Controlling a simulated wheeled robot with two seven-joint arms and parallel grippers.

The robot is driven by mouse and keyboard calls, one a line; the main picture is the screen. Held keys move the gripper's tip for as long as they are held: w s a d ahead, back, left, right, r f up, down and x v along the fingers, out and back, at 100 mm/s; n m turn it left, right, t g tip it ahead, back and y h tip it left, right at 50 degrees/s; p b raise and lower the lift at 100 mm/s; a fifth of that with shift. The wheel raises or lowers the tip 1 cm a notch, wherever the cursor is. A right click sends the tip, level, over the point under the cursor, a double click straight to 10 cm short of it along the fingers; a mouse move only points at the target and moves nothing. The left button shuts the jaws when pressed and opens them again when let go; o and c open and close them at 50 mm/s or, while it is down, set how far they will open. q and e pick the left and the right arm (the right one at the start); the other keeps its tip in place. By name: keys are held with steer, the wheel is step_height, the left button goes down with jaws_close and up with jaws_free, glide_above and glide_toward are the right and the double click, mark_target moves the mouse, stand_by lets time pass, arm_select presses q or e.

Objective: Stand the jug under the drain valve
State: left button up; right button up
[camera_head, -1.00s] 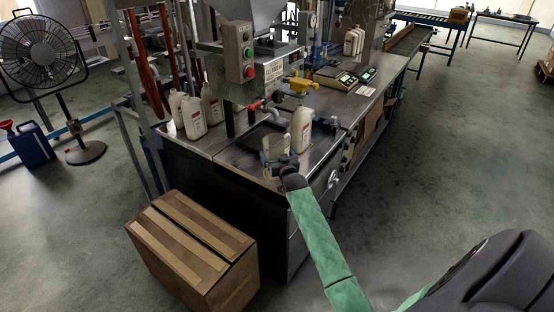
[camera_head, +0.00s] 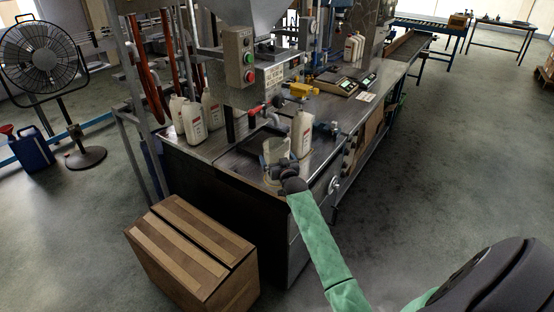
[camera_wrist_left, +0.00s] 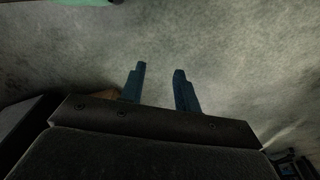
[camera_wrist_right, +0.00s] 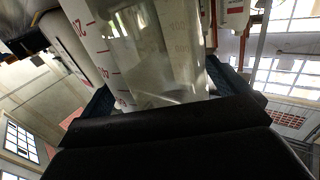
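The clear jug (camera_head: 276,151) is upright at the near end of the steel bench, left of a white bottle. My right gripper (camera_head: 289,172) is at its near side. In the right wrist view the jug (camera_wrist_right: 150,50), with red graduation marks, fills the space between my fingers, which are shut on it. Whether its base touches the bench is unclear. A valve with a red handle (camera_head: 256,109) and one with a yellow handle (camera_head: 302,90) are behind the jug; which is the drain valve is unclear. My left gripper (camera_wrist_left: 159,85) is open and empty above the floor.
A white bottle (camera_head: 302,134) stands close to the jug's right. More bottles (camera_head: 194,122) stand at the bench's left. A control box with buttons (camera_head: 238,58) hangs above. The floor at right is clear.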

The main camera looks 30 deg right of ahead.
arm_select(q)
step_height(320, 180, up, 8)
steer(key=w+d+b, duration=0.1)
steer(key=d+b, duration=0.1)
steer(key=shift+w, duration=0.3)
arm_select(e)
steer(key=v, duration=0.7)
steer(key=shift+s, duration=0.4)
